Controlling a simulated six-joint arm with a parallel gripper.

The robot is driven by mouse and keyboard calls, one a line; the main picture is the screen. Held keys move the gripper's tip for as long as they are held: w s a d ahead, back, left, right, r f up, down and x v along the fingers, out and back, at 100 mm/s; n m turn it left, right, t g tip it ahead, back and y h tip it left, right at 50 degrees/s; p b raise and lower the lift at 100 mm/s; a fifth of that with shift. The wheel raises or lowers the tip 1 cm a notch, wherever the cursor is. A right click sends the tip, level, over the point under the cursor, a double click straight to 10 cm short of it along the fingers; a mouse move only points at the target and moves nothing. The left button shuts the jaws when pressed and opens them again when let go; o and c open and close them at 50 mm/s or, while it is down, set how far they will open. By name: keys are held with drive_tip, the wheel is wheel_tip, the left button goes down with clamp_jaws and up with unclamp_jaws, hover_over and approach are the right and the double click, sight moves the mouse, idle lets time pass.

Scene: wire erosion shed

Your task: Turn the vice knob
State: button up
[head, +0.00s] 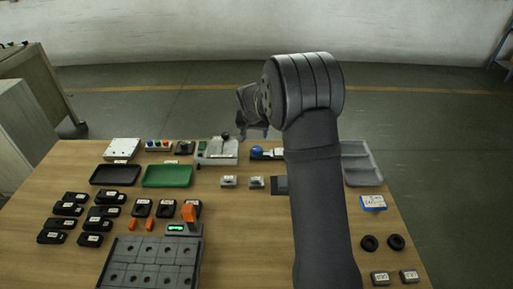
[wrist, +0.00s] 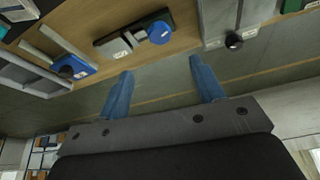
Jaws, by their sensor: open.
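The vice (head: 220,155) is a light grey block near the far edge of the table, with a dark part standing up at its top. In the wrist view a grey body (wrist: 215,22) that looks like the vice shows at the upper right, with a round black knob (wrist: 233,41) on its side. My gripper (head: 252,128) is raised above the table's far edge, up and to the right of the vice, and apart from it. In the wrist view my gripper (wrist: 160,66) has its two blue fingers wide apart with nothing between them. The knob is outside the fingers.
A device with a blue knob (head: 257,152) stands just right of the vice; it also shows in the wrist view (wrist: 159,32). A green tray (head: 167,176) and a black tray (head: 115,174) lie at the left. A grey compartment tray (head: 361,163) is at the right.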

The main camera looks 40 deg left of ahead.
sight(257, 149)
drive_tip(key=x, duration=1.2)
drive_tip(key=shift+w+f, duration=0.1)
drive_tip(key=shift+f, duration=0.15)
drive_tip(key=c, duration=1)
